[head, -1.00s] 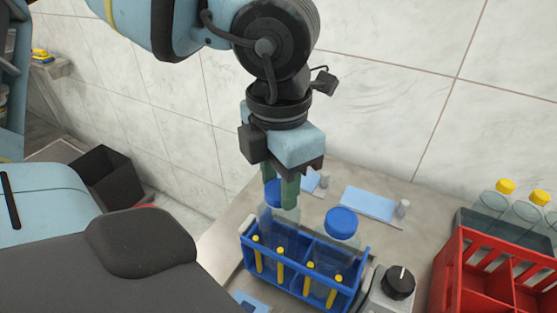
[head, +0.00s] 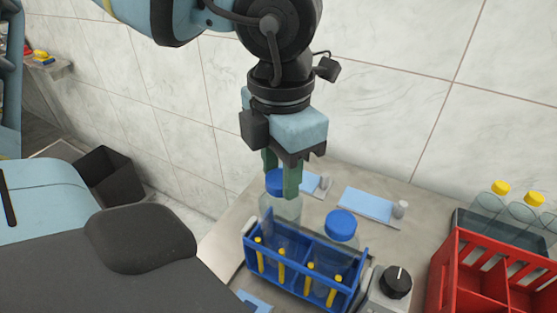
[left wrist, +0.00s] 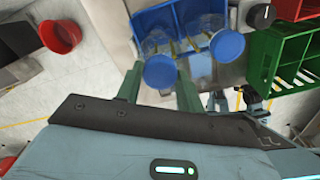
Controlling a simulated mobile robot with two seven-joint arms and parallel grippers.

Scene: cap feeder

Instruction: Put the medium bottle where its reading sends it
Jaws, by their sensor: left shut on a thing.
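My left gripper (head: 283,180) is shut on a clear bottle (head: 281,207) with a blue cap, gripping it at the cap. The bottle is upright, with its lower part still inside the left compartment of the blue crate (head: 306,270). Its cap also shows between the fingers in the left wrist view (left wrist: 159,71). A second clear bottle (head: 340,228) with a blue cap stands in the crate's right compartment. I cannot tell by size alone which bottle is the medium one. No reading is legible. My right gripper is not in view.
A dial box (head: 396,283) stands right of the blue crate. A red crate (head: 468,270) stands beyond it, with yellow-capped bottles (head: 497,195) behind. A green crate (left wrist: 281,55) shows in the left wrist view. Light-blue pads (head: 368,204) lie on the counter near the wall.

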